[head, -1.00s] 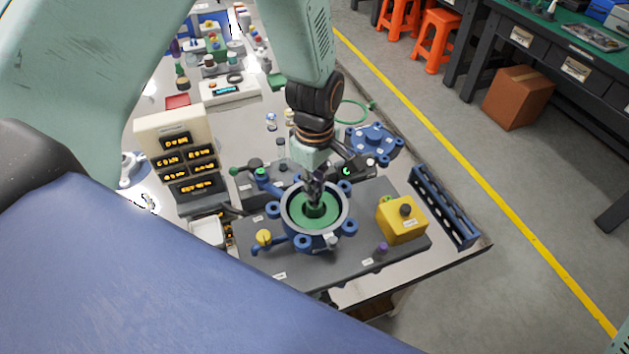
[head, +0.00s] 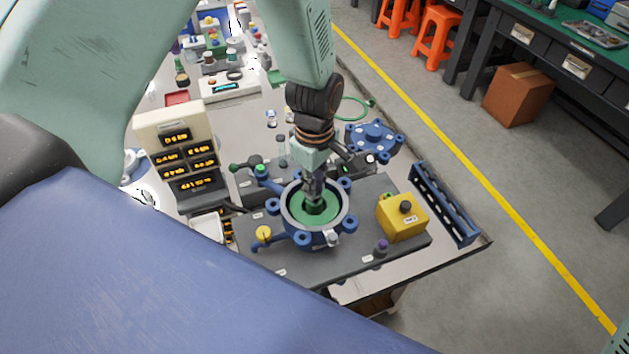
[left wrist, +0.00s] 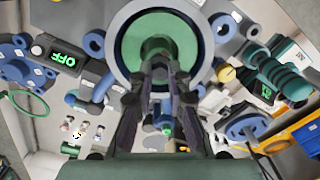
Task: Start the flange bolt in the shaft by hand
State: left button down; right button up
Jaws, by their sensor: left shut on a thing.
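A blue round housing (head: 287,222) with lugs stands on a dark grey plate, with a green disc (head: 328,207) inside its ring. My left gripper (head: 314,205) points down into the ring, its fingertips at the dark centre of the disc, where the shaft end would be. In the left wrist view the two fingers (left wrist: 160,75) come together at a green round part (left wrist: 158,47) in the centre of the ring (left wrist: 122,50). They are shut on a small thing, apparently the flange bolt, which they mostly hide. I cannot tell whether its thread has engaged. My right gripper is not in view.
A yellow box (head: 402,218) with a dark knob stands right of the housing. A blue slotted rack (head: 444,203) lies along the table's right edge. A display stand (head: 172,125) is at the left, and a blue flange cover (head: 375,141) lies behind.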

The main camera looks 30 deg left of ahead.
pick_arm(q)
jog(key=shift+f, duration=0.5)
dwell(0.6)
jog(key=shift+s+f, duration=0.1)
jog(key=shift+s, duration=0.05)
dwell(1.0)
jog(key=shift+s+m+p, duration=0.1)
jog(key=shift+m+p, duration=0.8)
jog(key=shift+m, duration=1.1)
jog(key=shift+s+m+p, duration=0.1)
jog(key=shift+m+p, duration=0.2)
jog(key=shift+m, duration=0.3)
jog(key=shift+f+m+p, duration=0.1)
jog(key=shift+m+p, duration=0.3)
jog(key=shift+m, duration=1)
